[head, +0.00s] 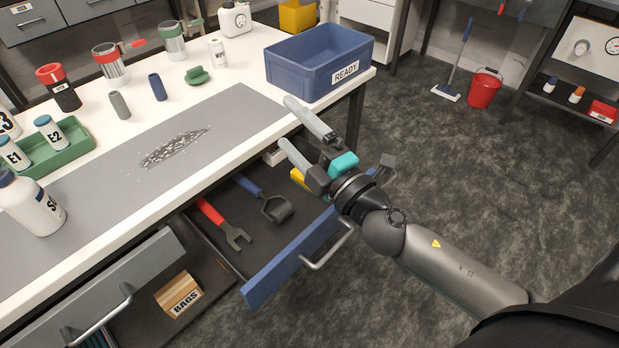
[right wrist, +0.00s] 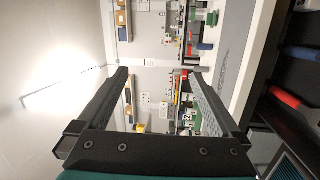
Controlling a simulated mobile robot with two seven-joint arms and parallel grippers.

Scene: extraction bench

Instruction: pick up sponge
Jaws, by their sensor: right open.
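My left gripper is not in view.
The blue drawer (head: 291,262) holds a red-handled tool (head: 223,221) and a blue-handled tool (head: 266,200). A grey drawer below left holds a BAGS box (head: 178,294). The blue READY bin (head: 318,60) stands at the bench corner. Open floor lies to the right.

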